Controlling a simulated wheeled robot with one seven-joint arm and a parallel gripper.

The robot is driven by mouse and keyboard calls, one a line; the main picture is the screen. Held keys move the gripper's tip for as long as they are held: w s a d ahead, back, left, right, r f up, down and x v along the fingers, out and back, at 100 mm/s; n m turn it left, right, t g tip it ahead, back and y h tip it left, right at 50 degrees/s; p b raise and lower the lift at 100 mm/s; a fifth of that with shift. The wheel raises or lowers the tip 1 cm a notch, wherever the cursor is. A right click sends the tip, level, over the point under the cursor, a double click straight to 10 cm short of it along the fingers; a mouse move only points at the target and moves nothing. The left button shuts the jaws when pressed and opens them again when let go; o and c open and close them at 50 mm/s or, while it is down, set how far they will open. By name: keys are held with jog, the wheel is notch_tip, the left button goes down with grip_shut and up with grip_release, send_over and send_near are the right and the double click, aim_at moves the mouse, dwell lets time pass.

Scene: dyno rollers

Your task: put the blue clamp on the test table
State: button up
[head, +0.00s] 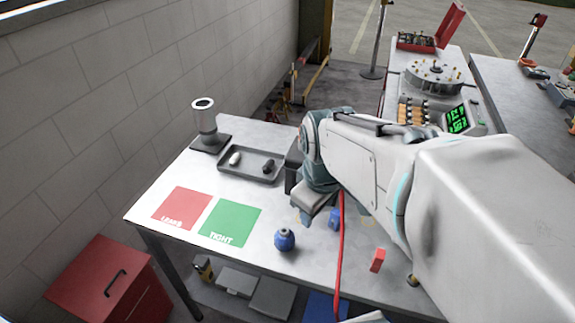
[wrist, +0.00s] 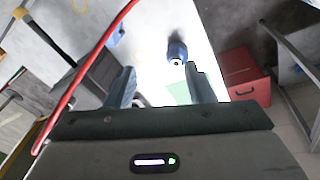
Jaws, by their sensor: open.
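Two blue objects lie on the light table (head: 180,178) with the red and green mats; I cannot tell surely which is the clamp. A rounded blue one with a dark top (head: 284,239) stands near the front edge and also shows beyond the fingertips in the wrist view (wrist: 177,50). A second blue piece (head: 335,217) sits to its right, partly hidden behind a red cable; it appears at upper left in the wrist view (wrist: 115,37). My gripper (wrist: 162,84) is open, with nothing visible between its fingers; it hangs above the table in the head view (head: 312,214).
A grey tray (head: 226,174) with small parts and a grey stand (head: 205,125) are at the back left. A red cable (head: 341,260) hangs across the table. A red block (head: 377,260) lies at right. A red cabinet (head: 108,285) stands at lower left.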

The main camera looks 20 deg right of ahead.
jog(key=shift+s+a+r+m+t+y, duration=0.15)
jog(key=shift+s+a+m, duration=0.35)
jog(key=shift+m, duration=0.55)
jog(key=shift+s+a+m+t+y, duration=0.1)
jog(key=shift+s+a+m, duration=0.15)
jog(key=shift+s+m, duration=0.65)
jog(key=shift+s+a+r+m+t+y, duration=0.15)
jog(key=shift+s+a+m, duration=0.25)
jog(key=shift+m, duration=0.85)
jog(key=shift+d+f, duration=0.1)
